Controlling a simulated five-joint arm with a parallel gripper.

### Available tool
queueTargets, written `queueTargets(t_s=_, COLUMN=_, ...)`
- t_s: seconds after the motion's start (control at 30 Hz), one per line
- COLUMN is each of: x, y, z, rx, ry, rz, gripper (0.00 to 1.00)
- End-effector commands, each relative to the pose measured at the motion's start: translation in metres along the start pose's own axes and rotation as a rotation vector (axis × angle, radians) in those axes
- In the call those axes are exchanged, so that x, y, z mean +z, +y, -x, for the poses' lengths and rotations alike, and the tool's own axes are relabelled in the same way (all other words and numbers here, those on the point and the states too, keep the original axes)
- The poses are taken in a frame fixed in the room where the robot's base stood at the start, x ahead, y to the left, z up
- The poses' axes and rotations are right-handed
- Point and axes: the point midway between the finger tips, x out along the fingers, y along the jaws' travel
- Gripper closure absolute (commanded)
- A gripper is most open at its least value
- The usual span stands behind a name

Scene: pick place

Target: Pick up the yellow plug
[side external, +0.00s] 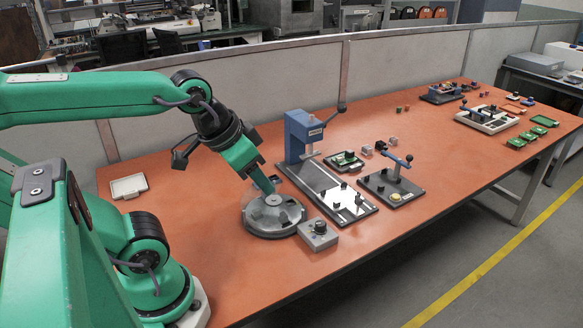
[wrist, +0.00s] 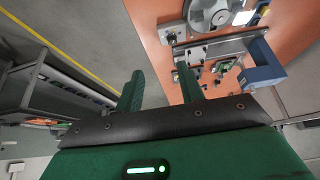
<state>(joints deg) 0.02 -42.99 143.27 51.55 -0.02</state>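A small yellow round piece (side external: 396,197) sits on the front of a dark grey plate that carries a blue-handled lever. It is the only clearly yellow part I make out on the bench, but it is too small to tell for sure that it is the plug. I cannot make it out in the wrist view. My gripper (side external: 270,190) points down by the round grey disc (side external: 258,222), well left of the yellow piece. Whether it touches the disc is unclear. In the wrist view my gripper's green fingers (wrist: 160,88) stand apart with nothing between them.
A blue press (side external: 300,135) with a long base stands between my gripper and the lever plate (side external: 408,190). A grey knob box (side external: 318,236) lies near the front edge. A white tray (side external: 129,187) is at the left. The orange bench top (side external: 200,240) is clear around the tray.

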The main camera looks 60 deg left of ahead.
Motion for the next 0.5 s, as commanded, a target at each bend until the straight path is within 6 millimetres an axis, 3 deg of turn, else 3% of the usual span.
queueTargets(t_s=0.27, x=-0.003, y=-0.002, z=-0.001, rx=-0.004, ry=-0.006, rz=0.000, gripper=0.62)
queueTargets(t_s=0.5, x=-0.021, y=-0.016, z=-0.006, rx=-0.027, ry=-0.047, rz=-0.002, gripper=0.62)
